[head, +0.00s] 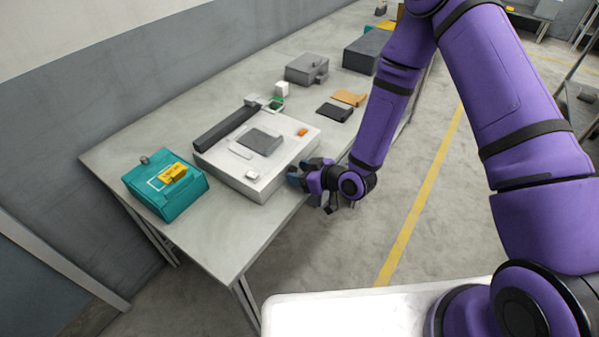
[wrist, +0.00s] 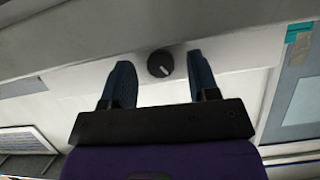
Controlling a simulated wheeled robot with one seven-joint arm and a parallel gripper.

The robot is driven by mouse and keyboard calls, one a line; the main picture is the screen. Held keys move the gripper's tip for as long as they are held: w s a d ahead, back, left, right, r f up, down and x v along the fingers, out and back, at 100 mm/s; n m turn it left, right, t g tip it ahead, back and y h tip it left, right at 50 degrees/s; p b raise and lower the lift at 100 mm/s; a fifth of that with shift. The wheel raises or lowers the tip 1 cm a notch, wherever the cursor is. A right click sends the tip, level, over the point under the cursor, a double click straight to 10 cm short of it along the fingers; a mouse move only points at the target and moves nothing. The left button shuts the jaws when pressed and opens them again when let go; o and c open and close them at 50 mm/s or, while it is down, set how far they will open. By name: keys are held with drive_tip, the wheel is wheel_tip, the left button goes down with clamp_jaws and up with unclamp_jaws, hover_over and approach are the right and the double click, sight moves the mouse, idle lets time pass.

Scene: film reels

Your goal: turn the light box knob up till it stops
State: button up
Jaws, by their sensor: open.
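The light box (head: 240,185) is a low white box on the table, with a white front face that fills much of the wrist view (wrist: 60,92). Its knob (wrist: 161,64) is a small dark round dial with a pale pointer line, on that face. My gripper (wrist: 162,78) is open, with one blue finger on each side of the knob and a gap on both sides. In the head view my gripper (head: 296,178) is at the box's near right side, and the knob is hidden there.
A teal case (head: 165,197) with a yellow item stands left of the light box. A dark bar, a grey piece and small items lie on the box. Grey boxes (head: 306,68) and flat dark and orange pieces lie farther back. Open floor is on the right.

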drive_tip(key=shift+a, duration=0.1)
drive_tip(key=c, duration=0.9)
drive_tip(key=shift+w+f+m+g+y, duration=0.1)
drive_tip(key=shift+m+g+y, duration=0.4)
drive_tip(key=shift+m, duration=0.6)
drive_tip(key=shift+c, duration=0.2)
drive_tip(key=o, duration=0.9)
drive_tip(key=shift+o, duration=0.2)
drive_tip(key=v, duration=1.1)
drive_tip(key=shift+w, duration=0.15)
